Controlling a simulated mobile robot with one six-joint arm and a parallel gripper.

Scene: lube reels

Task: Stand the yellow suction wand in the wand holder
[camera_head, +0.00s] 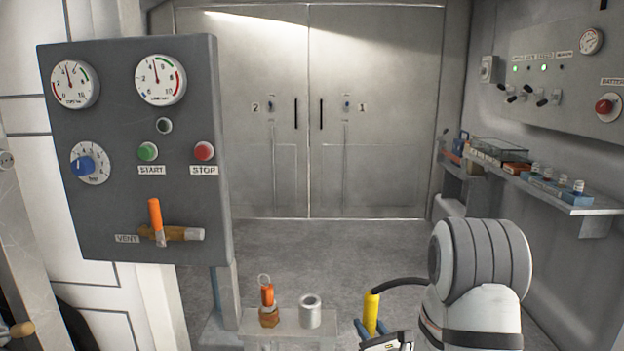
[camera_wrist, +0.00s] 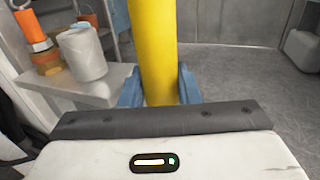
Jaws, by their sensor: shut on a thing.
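The yellow suction wand (camera_head: 371,312) is upright in my gripper (camera_head: 371,330), with a black hose running from near its top towards my arm. In the wrist view the wand (camera_wrist: 153,40) stands between the two blue fingers of my gripper (camera_wrist: 158,88), which are shut on it. Its lower end is hidden. A pale, open-topped cylinder (camera_head: 310,311), which looks like the wand holder, stands on a low grey bench to the left of the wand and apart from it. The cylinder (camera_wrist: 84,54) also shows left of the wand in the wrist view.
An orange-handled piece with a ring (camera_head: 267,298) stands on the bench (camera_head: 285,322), left of the cylinder. A grey gauge panel (camera_head: 120,205) rises at the left. A wall shelf (camera_head: 545,190) with small items is at the right. The floor (camera_head: 330,250) behind is clear.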

